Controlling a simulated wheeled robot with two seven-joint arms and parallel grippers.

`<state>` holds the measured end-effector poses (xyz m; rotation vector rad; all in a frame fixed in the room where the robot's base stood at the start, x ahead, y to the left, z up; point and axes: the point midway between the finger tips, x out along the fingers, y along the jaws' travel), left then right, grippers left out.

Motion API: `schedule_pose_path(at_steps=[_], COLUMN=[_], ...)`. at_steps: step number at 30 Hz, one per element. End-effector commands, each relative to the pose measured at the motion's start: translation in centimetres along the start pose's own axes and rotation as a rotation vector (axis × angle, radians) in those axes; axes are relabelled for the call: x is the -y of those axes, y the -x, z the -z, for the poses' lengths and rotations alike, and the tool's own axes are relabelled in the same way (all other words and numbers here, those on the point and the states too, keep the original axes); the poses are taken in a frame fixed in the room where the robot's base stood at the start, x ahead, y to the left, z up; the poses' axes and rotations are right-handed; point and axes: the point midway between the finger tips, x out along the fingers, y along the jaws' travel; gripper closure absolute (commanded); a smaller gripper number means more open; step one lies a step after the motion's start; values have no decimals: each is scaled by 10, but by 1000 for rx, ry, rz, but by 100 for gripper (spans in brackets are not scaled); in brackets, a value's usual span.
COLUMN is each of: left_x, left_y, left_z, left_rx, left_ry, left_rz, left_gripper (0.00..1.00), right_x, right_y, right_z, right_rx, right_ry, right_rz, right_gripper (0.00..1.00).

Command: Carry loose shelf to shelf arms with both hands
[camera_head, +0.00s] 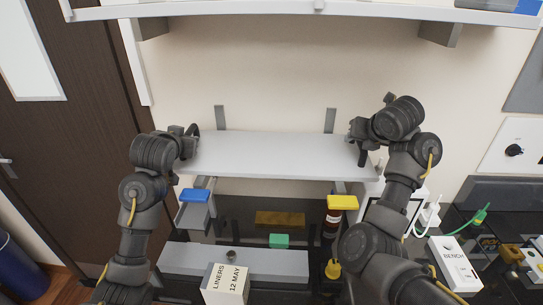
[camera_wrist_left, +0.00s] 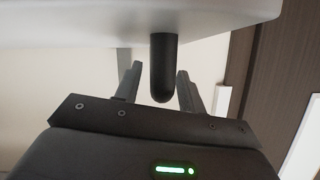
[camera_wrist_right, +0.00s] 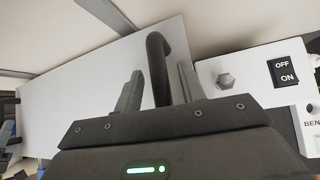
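The loose shelf (camera_head: 270,155) is a pale grey-white board lying level in front of the wall in the head view. Grey upright shelf arm parts (camera_head: 220,118) (camera_head: 331,120) show behind it, and parts of the arms show beneath its front edge. Whether it rests on them I cannot tell. My left gripper (camera_wrist_left: 160,75) stands at its left end, fingers apart on either side of a black handle (camera_wrist_left: 163,65). My right gripper (camera_wrist_right: 160,80) stands at its right end, fingers apart around another black handle (camera_wrist_right: 157,60). Gaps show beside both handles.
A fixed upper shelf (camera_head: 270,12) runs above. Below are a blue block (camera_head: 194,195), a yellow-capped bottle (camera_head: 334,215), a green block (camera_head: 279,241) and a liners box (camera_head: 225,284). A bench box (camera_head: 455,262) with cables stands at right. A dark door is at left.

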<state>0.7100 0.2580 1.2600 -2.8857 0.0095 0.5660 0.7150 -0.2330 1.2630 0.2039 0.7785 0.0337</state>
Motion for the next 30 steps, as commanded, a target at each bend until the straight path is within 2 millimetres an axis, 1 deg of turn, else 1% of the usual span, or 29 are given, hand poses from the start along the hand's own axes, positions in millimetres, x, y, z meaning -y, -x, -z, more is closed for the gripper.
schedule_pose_path(at_steps=[5, 12, 16, 21, 26, 30], left_x=[-1, -1, 0, 0, 0, 0], left_y=[30, 80, 99, 111, 113, 113], left_z=[0, 0, 0, -1, -1, -1], left_rx=[-3, -2, 0, 2, 3, 3], left_ry=[2, 1, 0, 0, 0, 0], left_rz=[-1, -1, 0, 0, 0, 0], left_gripper=[60, 60, 60, 60, 60, 60], right_x=[0, 0, 0, 0, 0, -3], right_y=[0, 0, 0, 0, 1, 9], right_z=[0, 0, 0, 0, -1, -10], right_rx=[0, 0, 0, 0, 0, 3], right_ry=[0, 0, 0, 0, 0, 1], right_rz=[0, 0, 0, 0, 0, -1], right_gripper=[60, 60, 60, 60, 60, 60])
